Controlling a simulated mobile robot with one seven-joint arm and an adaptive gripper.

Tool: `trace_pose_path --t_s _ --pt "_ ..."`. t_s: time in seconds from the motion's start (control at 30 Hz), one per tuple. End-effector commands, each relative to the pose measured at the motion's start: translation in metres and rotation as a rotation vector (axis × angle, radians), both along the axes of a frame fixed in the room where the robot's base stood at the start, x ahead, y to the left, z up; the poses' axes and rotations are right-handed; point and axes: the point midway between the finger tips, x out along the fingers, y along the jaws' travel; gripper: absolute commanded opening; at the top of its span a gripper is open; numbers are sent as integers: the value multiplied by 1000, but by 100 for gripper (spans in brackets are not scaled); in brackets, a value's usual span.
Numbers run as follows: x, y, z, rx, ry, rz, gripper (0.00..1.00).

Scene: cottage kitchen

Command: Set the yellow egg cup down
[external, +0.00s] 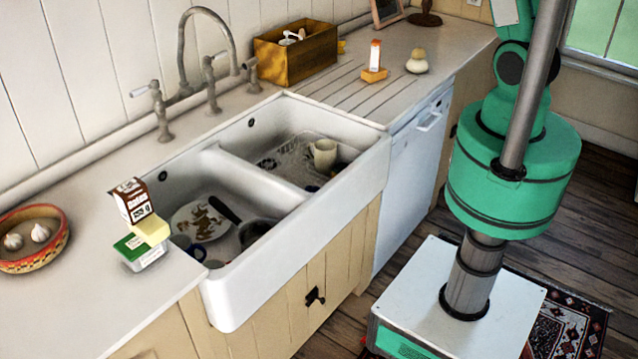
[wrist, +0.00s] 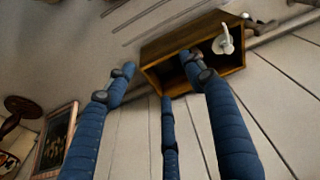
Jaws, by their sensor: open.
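A small yellow thing (external: 341,46), which may be the yellow egg cup, shows just right of the wooden box (external: 296,52) on the counter; it is too small to make out its shape. In the wrist view I cannot make out the egg cup. My gripper (wrist: 158,68) shows there with its blue fingers spread and nothing visible between them. The fingers point toward the wooden box (wrist: 150,52), and one fingertip overlaps its opening in the picture. I cannot tell how far apart they are. My gripper is outside the external view.
The box holds a white object (wrist: 223,42). An orange block with an upright item (external: 375,66) and a cream rounded object (external: 417,63) stand on the counter. The double sink (external: 270,215) holds dishes. Stacked packages (external: 140,222) and a garlic bowl (external: 35,238) are at left.

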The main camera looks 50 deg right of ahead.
Motion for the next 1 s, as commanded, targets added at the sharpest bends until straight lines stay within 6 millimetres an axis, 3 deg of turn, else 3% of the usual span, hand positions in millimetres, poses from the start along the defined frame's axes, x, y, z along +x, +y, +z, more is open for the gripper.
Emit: trace_pose_path --t_s 0.2,0.5,1.0 --pt "-50 48 38 -3 -15 -28 54" --pt "-123 105 74 -2 -42 -71 54" --pt "-240 180 123 2 -134 -139 54"
